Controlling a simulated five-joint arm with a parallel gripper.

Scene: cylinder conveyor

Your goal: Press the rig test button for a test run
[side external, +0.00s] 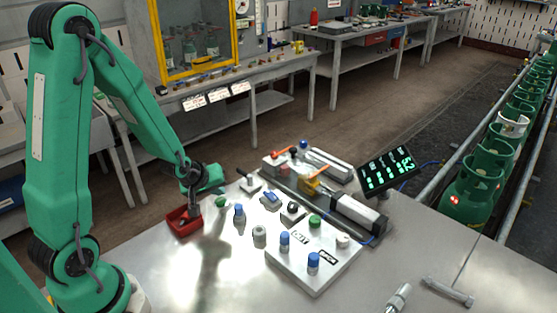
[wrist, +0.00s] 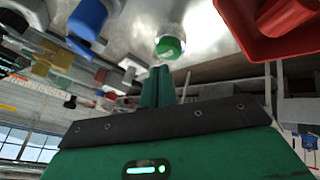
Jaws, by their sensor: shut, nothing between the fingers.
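A white panel (side external: 309,262) on the bench carries blue and green round caps and dark labels, one reading OUT. A green cap (side external: 315,221) sits near its back edge. I cannot tell which control is the rig test button. The cylinder rig (side external: 325,195) lies behind the panel, with a lit display (side external: 388,170) at its right. My gripper (wrist: 160,72) is shut and empty, its green fingers together. In the side view it is low over the left of the bench, well left of the panel. A separate green-topped piece (wrist: 169,46) is just past its fingertips; it also shows in the side view (side external: 221,202).
A red tray (side external: 184,221) is beside my gripper and shows in the wrist view (wrist: 262,38). A blue-topped piece (side external: 239,213) and a grey piece (side external: 259,236) stand between gripper and panel. A clear metal fitting (side external: 398,297) lies at front right. The bench's front left is clear.

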